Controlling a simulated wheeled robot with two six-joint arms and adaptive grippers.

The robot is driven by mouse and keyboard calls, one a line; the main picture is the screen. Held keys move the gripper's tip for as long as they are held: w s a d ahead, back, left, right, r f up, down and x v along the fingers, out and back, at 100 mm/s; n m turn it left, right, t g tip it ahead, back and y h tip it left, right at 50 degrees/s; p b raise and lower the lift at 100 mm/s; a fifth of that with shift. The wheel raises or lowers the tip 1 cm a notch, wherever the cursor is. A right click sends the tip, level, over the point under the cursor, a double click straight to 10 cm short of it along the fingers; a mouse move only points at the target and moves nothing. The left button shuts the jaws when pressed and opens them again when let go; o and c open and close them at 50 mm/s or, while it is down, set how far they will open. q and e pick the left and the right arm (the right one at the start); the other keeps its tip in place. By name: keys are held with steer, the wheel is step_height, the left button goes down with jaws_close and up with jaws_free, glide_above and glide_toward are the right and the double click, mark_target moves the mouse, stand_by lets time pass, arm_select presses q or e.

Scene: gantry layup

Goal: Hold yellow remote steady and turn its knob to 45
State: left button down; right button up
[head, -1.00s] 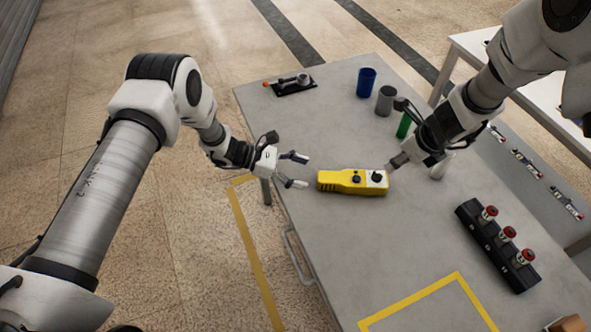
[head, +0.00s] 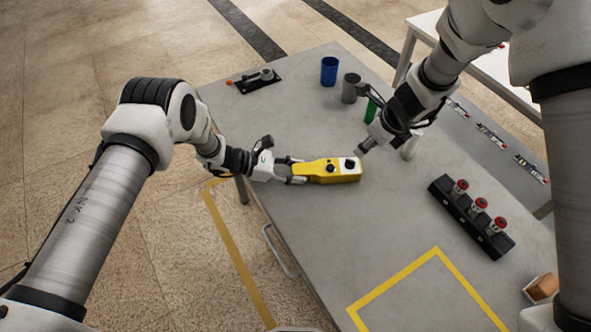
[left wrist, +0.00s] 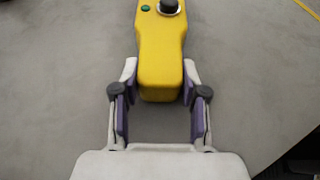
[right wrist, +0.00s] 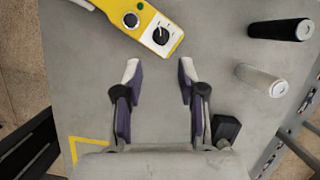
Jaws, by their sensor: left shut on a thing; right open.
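The yellow remote (head: 325,171) lies on the grey table, its length running left to right in the head view. It has a black knob on a white dial plate (right wrist: 161,36) at its right end, and a black button and a small green one beside it. My left gripper (head: 295,172) is shut on the remote's left end; the left wrist view shows its fingers on both sides of the yellow body (left wrist: 160,75). My right gripper (head: 364,147) is open and empty, near the knob end. In the right wrist view its fingertips (right wrist: 159,72) are apart, short of the knob.
Blue (head: 329,71), grey (head: 350,88) and green (head: 371,110) cylinders and a white one (head: 410,147) stand behind the right gripper. A black block with red knobs (head: 472,217) lies to the right. A yellow taped outline (head: 390,280) marks the front, with clear table before the remote.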

mark_target(351, 160)
steer(key=w+a+r+m+g+h, duration=0.1)
steer(key=w+r+m+g, duration=0.1)
steer(key=m, duration=1.5)
steer(key=w+a+r+m+g+h, duration=0.1)
steer(key=m+h, duration=0.1)
steer(key=m, duration=1.5)
step_height(351, 160, down, 12)
steer(key=shift+a+f, duration=0.1)
steer(key=shift+a, duration=0.05)
jaws_close()
